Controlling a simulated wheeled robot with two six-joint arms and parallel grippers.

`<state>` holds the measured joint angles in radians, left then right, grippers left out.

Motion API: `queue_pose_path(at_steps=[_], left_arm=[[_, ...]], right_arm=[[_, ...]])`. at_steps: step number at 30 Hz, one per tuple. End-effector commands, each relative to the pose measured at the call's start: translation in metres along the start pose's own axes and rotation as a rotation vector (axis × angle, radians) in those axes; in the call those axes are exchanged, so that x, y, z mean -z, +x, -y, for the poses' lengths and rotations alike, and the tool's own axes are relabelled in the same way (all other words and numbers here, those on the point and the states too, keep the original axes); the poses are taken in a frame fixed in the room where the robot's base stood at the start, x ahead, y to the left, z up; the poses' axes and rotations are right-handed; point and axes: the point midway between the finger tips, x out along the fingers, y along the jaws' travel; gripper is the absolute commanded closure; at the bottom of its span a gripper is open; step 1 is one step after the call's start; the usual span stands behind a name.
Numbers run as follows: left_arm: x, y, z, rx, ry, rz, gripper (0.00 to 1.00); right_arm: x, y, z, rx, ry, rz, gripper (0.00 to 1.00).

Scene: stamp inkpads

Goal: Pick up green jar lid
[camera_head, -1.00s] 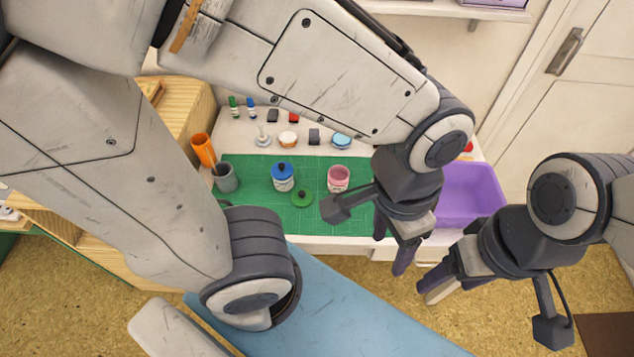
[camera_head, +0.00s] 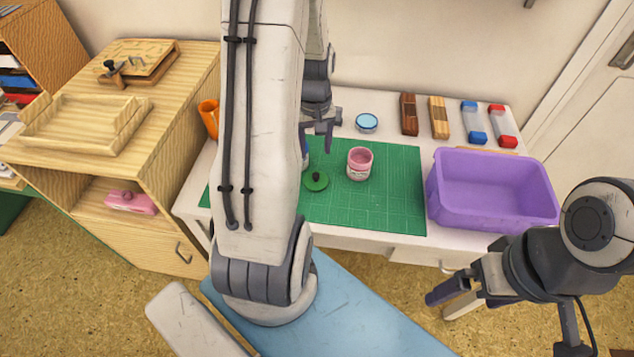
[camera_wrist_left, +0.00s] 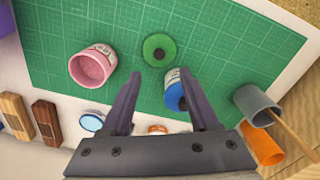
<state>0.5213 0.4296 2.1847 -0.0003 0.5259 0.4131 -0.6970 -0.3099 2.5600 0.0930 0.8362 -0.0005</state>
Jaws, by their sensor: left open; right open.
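The green jar lid (camera_head: 316,182), a flat disc with a dark knob, lies on the green cutting mat (camera_head: 390,205). It also shows in the left wrist view (camera_wrist_left: 159,50), ahead of the fingertips. My left gripper (camera_head: 320,143) is open and empty, above the mat on the far side of the lid. In the left wrist view its two purple fingers (camera_wrist_left: 160,78) point toward the lid, apart from it. A pink jar (camera_head: 359,164) stands right of the lid. A blue-topped jar (camera_wrist_left: 174,90) is mostly hidden by my arm in the head view. My right gripper (camera_head: 450,302) is open and empty, off the table's front.
A purple bin (camera_head: 492,212) stands at the table's right. A grey cup (camera_wrist_left: 256,103) holding a stick and an orange cup (camera_head: 209,118) are left of the mat. A blue round pad (camera_head: 367,122) and several blocks line the back. The mat's right part is clear.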

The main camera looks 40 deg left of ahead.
Motion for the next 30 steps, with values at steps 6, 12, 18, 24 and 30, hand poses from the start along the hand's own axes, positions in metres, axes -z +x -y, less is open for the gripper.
queue_pose_path(at_steps=[6,12,18,24,30], left_arm=[[-0.001,0.035,0.001,0.002,-0.001,0.005,0.39],[-0.001,0.049,0.000,0.001,0.001,0.004,0.39],[0.000,0.077,-0.001,0.002,0.001,0.006,0.39],[0.001,0.096,-0.002,0.000,0.001,0.001,0.39],[0.001,0.096,-0.002,0.000,0.001,0.000,0.39]], right_arm=[[0.000,0.001,0.000,0.000,0.000,0.000,0.00],[0.000,0.001,0.000,0.000,0.000,0.000,0.00],[0.000,-0.003,0.000,0.000,0.000,0.000,0.00],[0.000,-0.003,0.000,0.000,0.000,0.000,0.00],[0.000,-0.002,0.000,0.000,0.000,0.000,0.00]])
